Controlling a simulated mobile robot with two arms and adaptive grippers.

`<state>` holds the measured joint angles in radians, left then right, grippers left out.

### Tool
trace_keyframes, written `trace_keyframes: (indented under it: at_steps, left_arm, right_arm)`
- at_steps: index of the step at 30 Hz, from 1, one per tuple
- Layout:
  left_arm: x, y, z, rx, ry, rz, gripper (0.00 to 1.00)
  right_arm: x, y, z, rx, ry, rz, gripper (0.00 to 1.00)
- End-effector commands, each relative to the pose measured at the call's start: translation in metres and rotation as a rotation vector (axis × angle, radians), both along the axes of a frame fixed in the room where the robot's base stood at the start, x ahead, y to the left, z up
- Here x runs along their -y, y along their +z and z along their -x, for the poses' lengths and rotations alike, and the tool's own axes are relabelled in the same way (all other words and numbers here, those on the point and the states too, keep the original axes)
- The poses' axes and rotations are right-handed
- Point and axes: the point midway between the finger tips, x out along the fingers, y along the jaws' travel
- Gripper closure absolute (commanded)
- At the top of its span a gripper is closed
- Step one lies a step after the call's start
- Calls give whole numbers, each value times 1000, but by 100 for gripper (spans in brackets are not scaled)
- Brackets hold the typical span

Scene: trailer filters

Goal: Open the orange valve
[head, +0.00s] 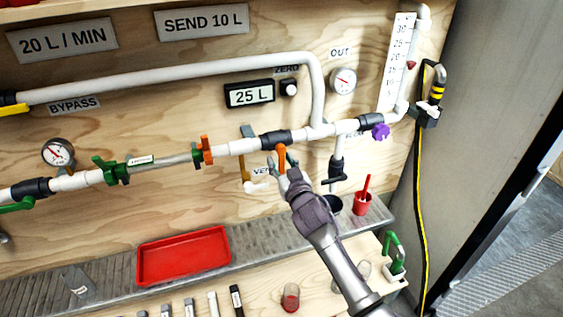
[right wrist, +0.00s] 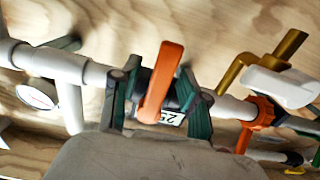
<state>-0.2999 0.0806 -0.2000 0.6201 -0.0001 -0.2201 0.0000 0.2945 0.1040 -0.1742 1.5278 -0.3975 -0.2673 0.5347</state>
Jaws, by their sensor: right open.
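The orange valve handle (head: 282,152) sits on the white pipe on the wooden panel. My right gripper (head: 282,164) is at it, with one finger on each side and the jaws apart. In the right wrist view the orange valve handle (right wrist: 161,82) stands tilted between the two dark green fingers of the right gripper (right wrist: 158,92). Whether a finger touches it, I cannot tell. The valve body is partly hidden behind the gripper. My left gripper is not in view.
Another orange fitting (head: 206,150) and a green valve (head: 110,170) are on the same pipe to the left. A purple knob (head: 381,132) is to the right. Below are a red tray (head: 183,256) and a red cup (head: 362,203). A yellow-black cable (head: 420,190) hangs at right.

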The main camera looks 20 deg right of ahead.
Motion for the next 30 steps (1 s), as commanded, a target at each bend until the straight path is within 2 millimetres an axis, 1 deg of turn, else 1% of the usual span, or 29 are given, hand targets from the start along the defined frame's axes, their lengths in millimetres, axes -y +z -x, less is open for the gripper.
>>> trace_keyframes:
  at_steps: [4, 12, 23, 30]
  left_arm:
    - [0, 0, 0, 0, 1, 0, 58]
    - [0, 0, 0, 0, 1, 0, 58]
    - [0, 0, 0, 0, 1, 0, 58]
    - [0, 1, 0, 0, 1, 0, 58]
  right_arm:
    - [0, 0, 0, 0, 0, 0, 55]
    - [0, 0, 0, 0, 0, 0, 100]
    - [0, 0, 0, 0, 0, 2, 100]
    - [2, 0, 0, 1, 0, 52, 100]
